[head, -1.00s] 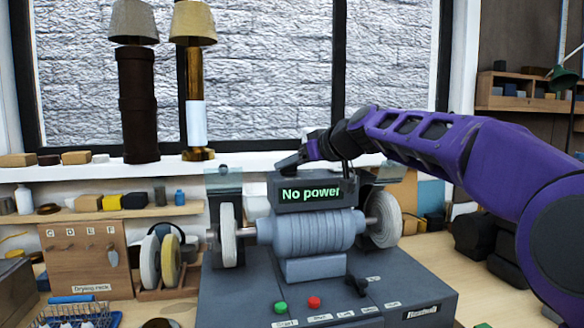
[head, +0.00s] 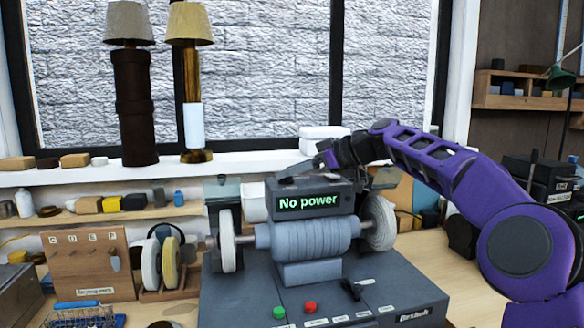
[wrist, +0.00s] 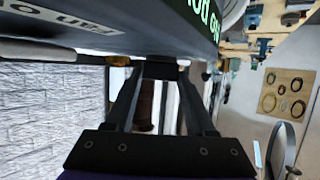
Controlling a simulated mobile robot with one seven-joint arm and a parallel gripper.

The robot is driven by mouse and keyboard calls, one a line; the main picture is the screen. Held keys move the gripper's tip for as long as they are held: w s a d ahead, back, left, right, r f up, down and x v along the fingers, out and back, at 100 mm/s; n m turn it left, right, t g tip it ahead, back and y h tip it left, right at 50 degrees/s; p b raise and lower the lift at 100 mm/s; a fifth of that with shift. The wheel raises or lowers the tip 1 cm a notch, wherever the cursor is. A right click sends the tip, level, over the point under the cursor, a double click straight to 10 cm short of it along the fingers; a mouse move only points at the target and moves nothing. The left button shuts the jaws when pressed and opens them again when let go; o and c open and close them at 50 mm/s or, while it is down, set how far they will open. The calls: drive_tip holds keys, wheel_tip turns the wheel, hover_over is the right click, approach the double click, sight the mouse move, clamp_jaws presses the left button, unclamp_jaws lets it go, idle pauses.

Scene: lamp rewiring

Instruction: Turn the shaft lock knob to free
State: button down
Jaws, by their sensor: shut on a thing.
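The grinding machine (head: 305,238) stands on the bench with a wheel on each side and a display (head: 308,201) reading "No power". My gripper (head: 328,156) is at the top of the machine, behind the display housing; its tips are small and hard to make out there. In the wrist view my gripper (wrist: 160,72) has its fingers closed in on a small dark piece (wrist: 160,68) against the machine's dark body. I take this piece for the shaft lock knob; its setting cannot be read. A partly legible label (wrist: 50,15) lies on the machine surface at upper left.
A green button (head: 279,312), a red button (head: 310,307) and a black switch (head: 351,289) sit on the machine's front panel. Two lamps stand on the sill, the brown one (head: 133,100) at left. The window is behind.

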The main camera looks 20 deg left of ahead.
drive_tip(key=shift+c, duration=1.2)
unclamp_jaws()
drive_tip(key=v, duration=1.7)
drive_tip(key=shift+r, duration=0.15)
drive_tip(key=shift+d, duration=0.15)
